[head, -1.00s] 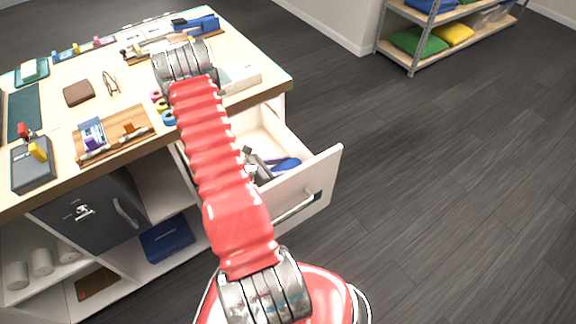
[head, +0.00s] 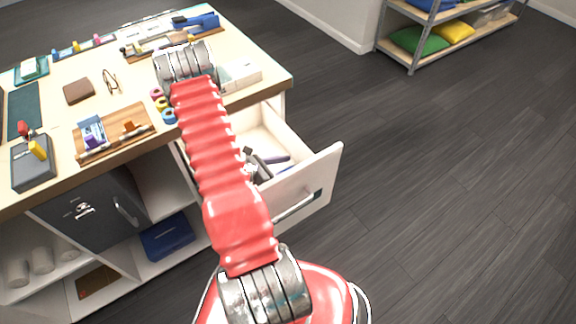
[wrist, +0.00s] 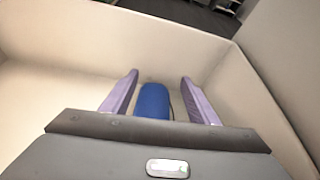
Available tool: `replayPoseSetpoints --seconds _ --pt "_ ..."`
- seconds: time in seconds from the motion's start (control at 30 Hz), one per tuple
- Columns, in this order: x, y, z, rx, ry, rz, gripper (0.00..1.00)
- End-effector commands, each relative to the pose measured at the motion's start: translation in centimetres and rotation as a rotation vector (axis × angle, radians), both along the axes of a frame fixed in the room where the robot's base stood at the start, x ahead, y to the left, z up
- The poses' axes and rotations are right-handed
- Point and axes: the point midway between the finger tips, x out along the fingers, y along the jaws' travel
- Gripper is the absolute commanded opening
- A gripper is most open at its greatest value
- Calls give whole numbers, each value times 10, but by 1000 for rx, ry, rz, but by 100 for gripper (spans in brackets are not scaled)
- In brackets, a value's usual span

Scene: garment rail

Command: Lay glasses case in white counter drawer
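The white counter drawer (head: 322,172) is pulled out under the right end of the counter. My gripper (head: 270,163) reaches down into it; in the wrist view its two purple fingers (wrist: 160,76) stand apart. The blue glasses case (wrist: 153,101) lies inside the drawer between the fingers, with a gap visible on each side. Its near end is hidden behind my gripper's body.
A grey safe (head: 88,212) is below. The drawer's walls (wrist: 190,40) surround my gripper. The floor to the right is clear.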

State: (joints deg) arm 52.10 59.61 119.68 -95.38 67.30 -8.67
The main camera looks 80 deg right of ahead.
Motion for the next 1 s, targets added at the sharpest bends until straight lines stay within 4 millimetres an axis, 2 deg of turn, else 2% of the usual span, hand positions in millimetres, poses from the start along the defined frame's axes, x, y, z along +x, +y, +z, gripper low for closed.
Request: replayPoseSetpoints --seconds 0.17,0.47,0.67,1.0 --pt "0 0 0 0 0 0 67" --pt "0 0 1 0 0 0 67" --pt "1 0 12 -1 -1 1 67" --pt "34 30 31 -2 -1 5 67"
